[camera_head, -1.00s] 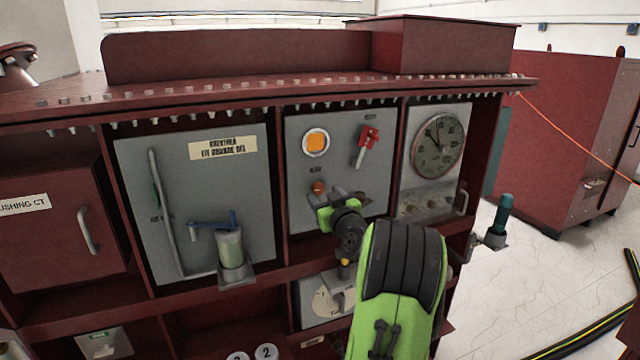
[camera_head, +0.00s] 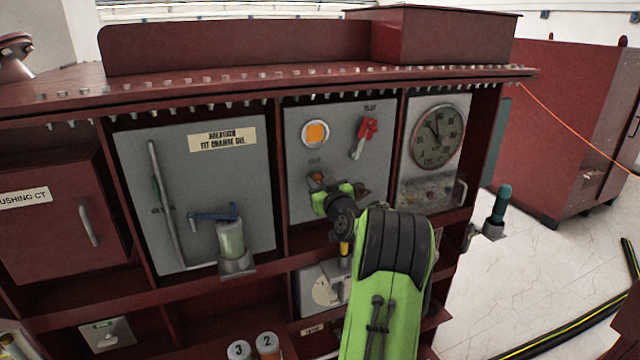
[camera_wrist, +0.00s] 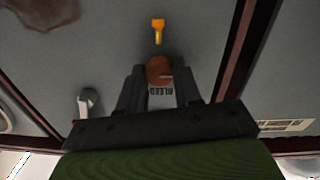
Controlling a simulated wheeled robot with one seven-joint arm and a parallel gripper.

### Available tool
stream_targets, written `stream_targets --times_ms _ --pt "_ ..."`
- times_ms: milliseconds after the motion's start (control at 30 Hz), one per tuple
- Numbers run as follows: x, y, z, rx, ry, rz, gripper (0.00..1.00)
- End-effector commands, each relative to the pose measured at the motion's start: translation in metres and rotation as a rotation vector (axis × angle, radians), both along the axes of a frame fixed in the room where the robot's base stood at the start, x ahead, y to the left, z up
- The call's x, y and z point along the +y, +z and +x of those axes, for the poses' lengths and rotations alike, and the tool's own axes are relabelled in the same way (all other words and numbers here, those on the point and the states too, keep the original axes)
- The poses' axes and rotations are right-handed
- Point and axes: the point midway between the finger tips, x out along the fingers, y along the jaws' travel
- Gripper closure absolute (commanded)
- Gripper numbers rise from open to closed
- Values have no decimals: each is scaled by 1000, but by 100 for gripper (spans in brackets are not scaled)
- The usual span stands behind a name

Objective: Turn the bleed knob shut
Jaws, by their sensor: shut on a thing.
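The bleed knob (camera_head: 317,179) is a small orange-brown knob on the grey middle panel, left of the red-handled switch. My gripper (camera_head: 323,185) is at the knob, coming from the lower right, and partly covers it. In the wrist view the knob (camera_wrist: 159,69) sits between the two dark fingers of my gripper (camera_wrist: 160,80), which are shut on it. A white label reading BLEED (camera_wrist: 162,90) shows upside down beside the knob, between the fingers. How far the knob is turned cannot be told.
The red-handled switch (camera_head: 366,135) and an orange lamp (camera_head: 315,134) are above. A round gauge (camera_head: 437,137) is on the right. A breather jar (camera_head: 231,240) with a blue lever stands out on the left. A yellow fitting (camera_wrist: 158,27) is near the knob. Dark red frame edges border the panel.

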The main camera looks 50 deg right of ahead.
Motion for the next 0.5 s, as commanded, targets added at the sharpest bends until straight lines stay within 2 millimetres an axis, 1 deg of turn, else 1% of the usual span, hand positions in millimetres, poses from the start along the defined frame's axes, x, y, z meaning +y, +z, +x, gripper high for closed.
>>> stream_targets --times_ms 267,500 --pt "0 -1 0 -43 0 71 97" --pt "0 -1 -1 -138 -1 228 97"
